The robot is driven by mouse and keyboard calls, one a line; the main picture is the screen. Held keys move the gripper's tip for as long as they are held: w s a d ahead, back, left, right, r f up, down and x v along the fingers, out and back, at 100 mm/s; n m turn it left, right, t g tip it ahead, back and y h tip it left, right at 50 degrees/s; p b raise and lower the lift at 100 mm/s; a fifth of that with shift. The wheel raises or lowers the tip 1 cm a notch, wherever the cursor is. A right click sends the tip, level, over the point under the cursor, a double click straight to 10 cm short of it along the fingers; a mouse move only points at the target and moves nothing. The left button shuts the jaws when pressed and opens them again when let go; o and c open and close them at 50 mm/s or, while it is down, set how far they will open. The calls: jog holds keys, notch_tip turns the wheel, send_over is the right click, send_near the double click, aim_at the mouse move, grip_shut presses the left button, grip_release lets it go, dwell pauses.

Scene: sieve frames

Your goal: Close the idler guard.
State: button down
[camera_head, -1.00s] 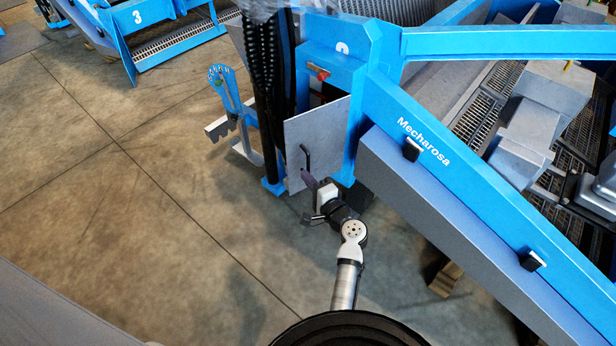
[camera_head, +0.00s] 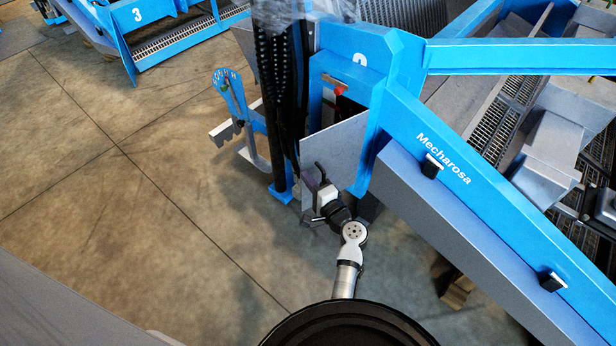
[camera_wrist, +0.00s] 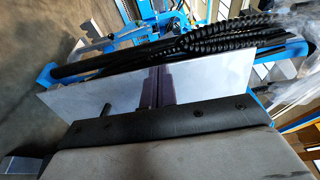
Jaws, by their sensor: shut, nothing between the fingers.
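The idler guard appears as a flat grey panel (camera_head: 338,145) beside a blue post of the machine, its right side at the post. A black bent handle (camera_head: 320,172) sticks out near its lower left edge. My gripper (camera_head: 312,181) is shut and empty at the panel's lower left part, close to the handle. In the wrist view the panel (camera_wrist: 215,75) spans the middle, and my dark closed fingers (camera_wrist: 160,86) point at its face. They look very near or touching; I cannot tell which. A short dark rod, likely the handle (camera_wrist: 118,105), stands left of the fingers.
Black coiled hoses (camera_head: 275,95) hang left of the panel. A blue lever bracket (camera_head: 230,95) stands farther left. A red-handled part (camera_head: 338,88) sits in the opening above the panel. The blue Mecharosa beam (camera_head: 440,155) runs down right. The concrete floor at left (camera_head: 110,210) is clear.

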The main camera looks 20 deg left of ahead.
jog(key=shift+w+a, duration=0.15)
jog(key=shift+a, duration=0.05)
dwell(0.4)
jog(key=w+a+m+t+h, duration=0.2)
jog(key=w+a+m+h, duration=0.1)
jog(key=w, duration=0.3)
jog(key=w+a+m+t+h, duration=0.2)
jog(key=w+a+m+h, duration=0.1)
jog(key=w+a+h, duration=0.2)
jog(key=w+a+m+t+h+p, duration=0.1)
jog(key=w+a+m+t+h, duration=0.2)
jog(key=w, duration=0.6)
jog(key=shift+a+h, duration=0.65)
jog(key=shift+h, duration=0.15)
jog(key=shift+w+d+m+h+b, duration=0.15)
jog(key=shift+w+m+h+b, duration=0.3)
jog(key=shift+w+m+h, duration=0.35)
jog(key=shift+w+d+m+h+b, duration=0.1)
jog(key=shift+w+m+h+b, duration=0.45)
jog(key=shift+h, duration=0.45)
jog(key=shift+s, duration=0.1)
